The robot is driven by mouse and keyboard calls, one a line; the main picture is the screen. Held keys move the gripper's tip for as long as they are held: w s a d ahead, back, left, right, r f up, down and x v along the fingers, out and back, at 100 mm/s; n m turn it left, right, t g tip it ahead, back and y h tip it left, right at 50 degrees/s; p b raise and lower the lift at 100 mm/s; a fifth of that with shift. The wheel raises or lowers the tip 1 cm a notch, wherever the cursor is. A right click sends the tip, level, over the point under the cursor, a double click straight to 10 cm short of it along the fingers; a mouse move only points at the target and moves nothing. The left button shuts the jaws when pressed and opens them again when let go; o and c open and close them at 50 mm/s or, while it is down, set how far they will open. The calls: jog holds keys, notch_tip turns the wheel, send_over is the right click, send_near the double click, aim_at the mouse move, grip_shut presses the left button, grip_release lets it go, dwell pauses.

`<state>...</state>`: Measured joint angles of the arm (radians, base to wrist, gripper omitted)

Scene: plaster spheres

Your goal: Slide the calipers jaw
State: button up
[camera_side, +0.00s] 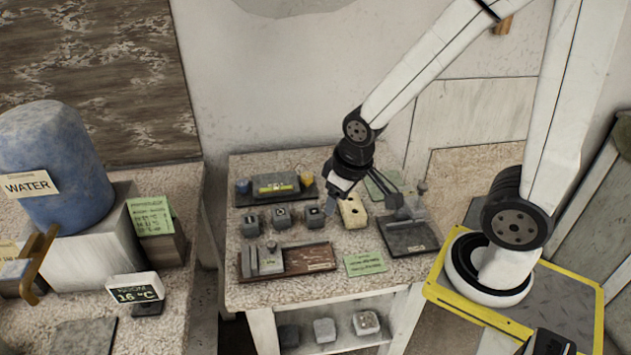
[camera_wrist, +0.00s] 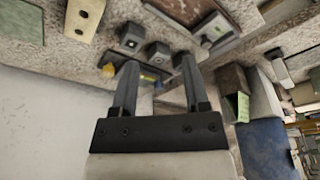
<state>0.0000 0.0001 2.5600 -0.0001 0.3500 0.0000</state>
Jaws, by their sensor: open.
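What appears to be the calipers (camera_side: 266,262) is a grey metal piece with upright jaws on a brown board at the front left of the table. In the wrist view the grey piece (camera_wrist: 215,28) shows near the top, on its board, beyond the fingertips. My gripper (camera_side: 391,199) is above the right half of the table, behind and to the right of the calipers and apart from them. Its two dark fingers (camera_wrist: 158,65) are spread and nothing is between them. Whether the sliding jaw is open or closed is too small to tell.
Several small grey cubes (camera_side: 282,217) stand in a row behind the calipers. A dark tray (camera_side: 297,197) is at the back left. A pale holed block (camera_side: 353,211) and a dark plate (camera_side: 408,242) with an upright post are at right. A green card (camera_side: 365,263) lies in front.

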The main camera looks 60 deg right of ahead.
jog(key=shift+o, duration=0.5)
jog(key=n+g, duration=0.3)
jog(key=n, duration=1.5)
send_over(271, 243)
jog(key=shift+f, duration=1.8)
jog(key=shift+f, duration=0.1)
jog(key=shift+f, duration=3.8)
grip_shut()
